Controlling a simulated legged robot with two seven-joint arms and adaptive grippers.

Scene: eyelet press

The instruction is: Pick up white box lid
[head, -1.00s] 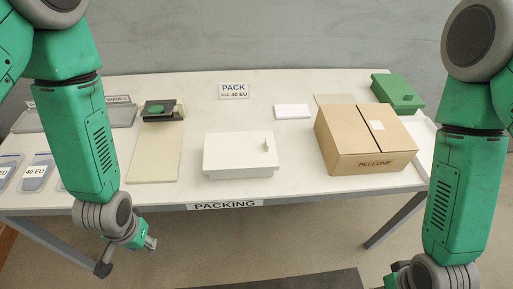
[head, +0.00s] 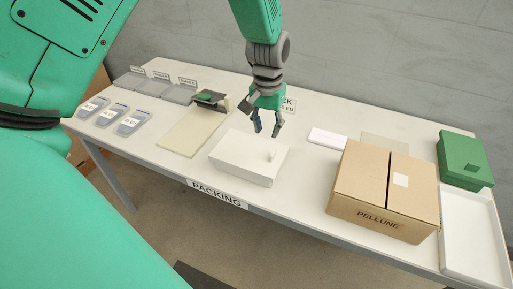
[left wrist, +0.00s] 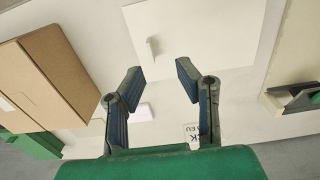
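The white box lid (head: 245,153) lies on the white box near the front edge of the table, with a small upright knob (head: 271,155) toward its right end. My left gripper (head: 267,131) hangs fingers-down above the far right part of the lid, apart from it, open and empty. In the left wrist view, the lid (left wrist: 205,35) lies beyond the two spread fingers (left wrist: 160,71), and its knob (left wrist: 152,49) shows just ahead of the gap between them. My right gripper is not in view.
A brown PELLUNE carton (head: 385,190) stands right of the white box. A thin white box (head: 328,137) lies behind, between them. A beige mat (head: 195,133) lies to the left. A green box (head: 465,160) and white tray (head: 472,235) are at far right.

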